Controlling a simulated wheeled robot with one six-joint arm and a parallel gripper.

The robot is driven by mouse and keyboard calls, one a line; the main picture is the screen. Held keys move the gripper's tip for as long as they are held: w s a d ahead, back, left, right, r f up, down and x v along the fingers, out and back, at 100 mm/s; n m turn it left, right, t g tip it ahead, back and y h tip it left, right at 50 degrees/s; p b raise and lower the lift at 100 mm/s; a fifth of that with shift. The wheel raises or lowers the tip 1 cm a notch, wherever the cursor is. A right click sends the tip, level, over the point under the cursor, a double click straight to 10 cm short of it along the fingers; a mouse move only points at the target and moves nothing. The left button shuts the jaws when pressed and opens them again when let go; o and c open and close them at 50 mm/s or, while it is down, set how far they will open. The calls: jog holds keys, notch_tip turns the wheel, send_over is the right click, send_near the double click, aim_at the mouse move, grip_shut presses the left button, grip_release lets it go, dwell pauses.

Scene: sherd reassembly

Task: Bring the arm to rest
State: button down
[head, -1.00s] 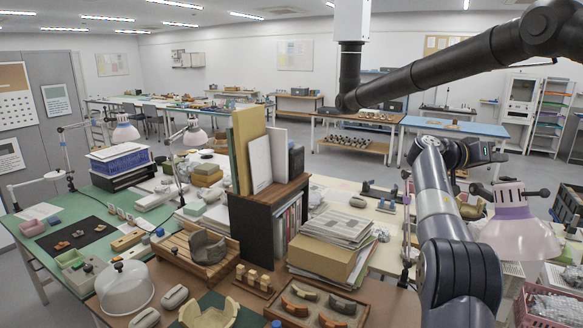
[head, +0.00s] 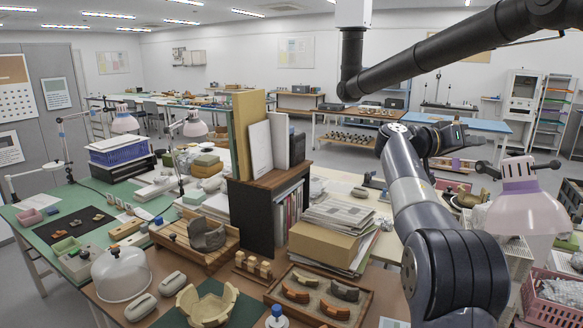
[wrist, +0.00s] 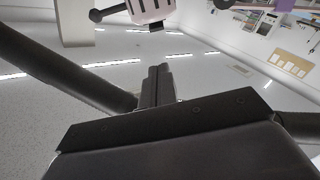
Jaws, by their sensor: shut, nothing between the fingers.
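My gripper (wrist: 157,72) shows in the wrist view with its two dark fingers together and nothing between them. It points towards a pale lamp head (wrist: 152,10) at the top of that view. In the head view my arm is raised and folded at the right, over the bench. Curved sherds lie in a wooden tray (head: 268,296) on the bench, clear of my gripper. A pale, partly built bowl (head: 207,303) stands on a green mat left of the tray.
A dark shelf of binders (head: 262,190) stands mid-bench, with a stack of papers on a box (head: 325,240) beside it. A glass dome (head: 122,272) is at the left. A pink crate (head: 550,300) is at the lower right. Space around the raised gripper looks open, except for the lamp.

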jog(key=d+f+p, duration=0.1)
jog(key=d, duration=0.5)
jog(key=shift+w+f, duration=0.15)
